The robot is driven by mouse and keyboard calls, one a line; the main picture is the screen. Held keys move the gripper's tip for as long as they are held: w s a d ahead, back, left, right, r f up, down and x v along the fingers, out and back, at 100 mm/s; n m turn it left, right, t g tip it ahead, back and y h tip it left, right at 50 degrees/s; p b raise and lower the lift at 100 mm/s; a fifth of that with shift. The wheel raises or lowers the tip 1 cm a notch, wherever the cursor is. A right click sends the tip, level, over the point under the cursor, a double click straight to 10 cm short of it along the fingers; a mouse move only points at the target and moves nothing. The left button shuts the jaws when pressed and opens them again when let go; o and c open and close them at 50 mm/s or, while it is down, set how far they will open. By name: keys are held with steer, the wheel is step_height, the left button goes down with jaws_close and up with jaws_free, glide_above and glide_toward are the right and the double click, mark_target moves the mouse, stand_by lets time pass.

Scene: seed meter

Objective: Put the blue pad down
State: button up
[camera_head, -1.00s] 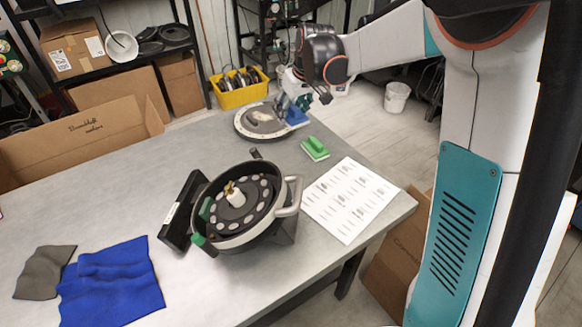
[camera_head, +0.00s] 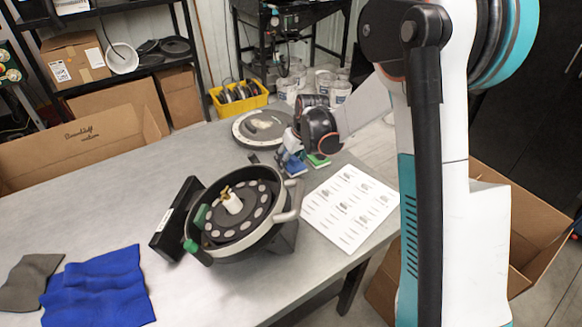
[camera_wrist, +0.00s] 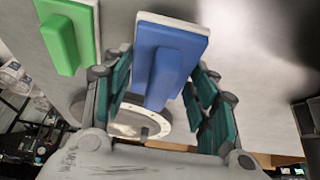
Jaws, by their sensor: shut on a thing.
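The blue pad (camera_head: 293,167) has a pale base and a blue block handle. In the wrist view the blue pad (camera_wrist: 172,48) sits between the teal fingers of my gripper (camera_wrist: 162,92), which is shut on its handle. In the head view my gripper (camera_head: 286,157) points down at the table between the round disc and the seed meter. I cannot tell whether the pad's base touches the table. The green pad (camera_head: 318,160) lies just right of it, partly hidden by my arm; it also shows in the wrist view (camera_wrist: 68,32), apart from the blue pad.
The round disc (camera_head: 250,127) lies behind my gripper. The open seed meter (camera_head: 238,210) stands in front of it. A printed sheet (camera_head: 350,207) lies to the right. A blue cloth (camera_head: 98,288) and a grey cloth (camera_head: 28,283) lie at the left. The table's left middle is clear.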

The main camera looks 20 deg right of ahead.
mark_target(291, 166)
step_height(291, 166, down, 3)
steer(key=shift+w+f+b, duration=0.1)
steer(key=shift+b, duration=0.25)
steer(key=shift+f, duration=0.2)
steer(key=o, duration=0.9)
steer(key=shift+o, duration=0.2)
steer(key=shift+r, duration=0.15)
